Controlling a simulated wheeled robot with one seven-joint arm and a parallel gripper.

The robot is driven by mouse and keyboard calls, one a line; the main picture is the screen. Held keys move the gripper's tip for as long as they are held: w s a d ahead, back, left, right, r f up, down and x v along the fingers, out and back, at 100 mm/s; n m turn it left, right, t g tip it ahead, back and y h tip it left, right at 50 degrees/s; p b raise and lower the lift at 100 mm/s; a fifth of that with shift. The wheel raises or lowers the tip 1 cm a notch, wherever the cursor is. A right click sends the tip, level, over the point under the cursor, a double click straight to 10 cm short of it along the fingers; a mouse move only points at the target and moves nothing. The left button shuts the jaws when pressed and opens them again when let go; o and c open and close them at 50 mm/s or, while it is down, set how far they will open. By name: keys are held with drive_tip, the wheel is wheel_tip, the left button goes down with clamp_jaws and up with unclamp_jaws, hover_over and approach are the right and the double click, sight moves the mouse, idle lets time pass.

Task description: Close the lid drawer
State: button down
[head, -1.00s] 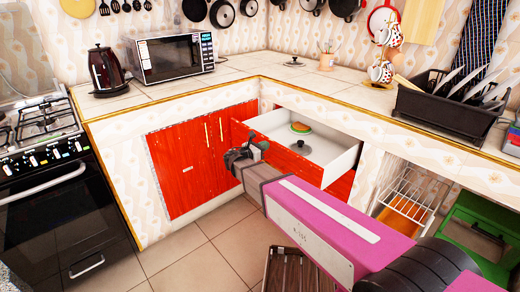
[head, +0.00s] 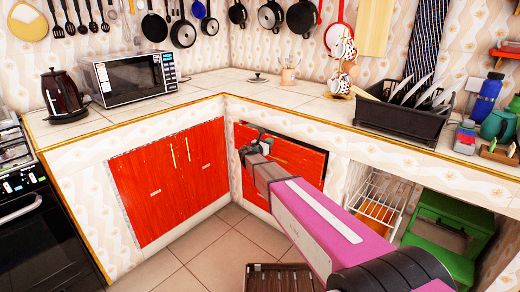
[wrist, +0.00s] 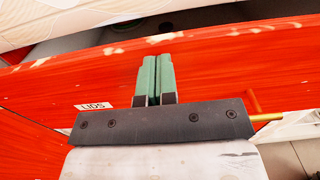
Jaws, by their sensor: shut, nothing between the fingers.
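The lid drawer's red front (head: 295,155) is now close to the cabinet face under the counter, and its white inside no longer shows in the head view. In the wrist view the red front (wrist: 220,65) carries a small "LIDS" label (wrist: 93,106), and a brass handle (wrist: 266,117) is at the right. Above its chipped top edge a pale strip and a dark area show; I cannot tell if the drawer is fully flush. My gripper (wrist: 157,62) is shut and empty, its green fingertips at the red front. In the head view my gripper (head: 257,143) is at the front's left part.
Red cabinet doors (head: 170,180) are left of the drawer. The tiled counter (head: 215,95) runs above, with a microwave (head: 130,78) and a black dish rack (head: 415,115). A wire rack (head: 378,198) and a green cabinet (head: 445,230) are at the right. A brown slatted crate (head: 280,277) stands on the floor.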

drive_tip(key=x, duration=0.6)
drive_tip(key=shift+w, duration=0.1)
idle(0.3)
drive_tip(key=shift+s+a, duration=0.25)
drive_tip(key=shift+s, duration=0.25)
drive_tip(key=v, duration=1.3)
drive_tip(key=s+d+f+m+g+y, duration=0.1)
drive_tip(key=s+d+f+m+g, duration=0.4)
drive_tip(key=s+d+m, duration=0.25)
drive_tip(key=s+d+f+m+g+y, duration=0.2)
drive_tip(key=s+d+f+m+g, duration=0.2)
drive_tip(key=s+d+m, duration=0.4)
drive_tip(key=s+d+f+m+g+y, duration=0.1)
drive_tip(key=s+m+g+y, duration=0.1)
drive_tip(key=s+m+y, duration=0.2)
drive_tip(key=s+d+f+m+g+y, duration=0.1)
drive_tip(key=s+m+y, duration=0.3)
drive_tip(key=s+m, duration=0.4)
drive_tip(key=s+f+g, duration=0.1)
drive_tip(key=s, duration=0.3)
drive_tip(key=shift+s+d+f+g+y, duration=0.3)
drive_tip(key=shift+s+f+g, duration=0.05)
drive_tip(key=shift+s+g, duration=0.05)
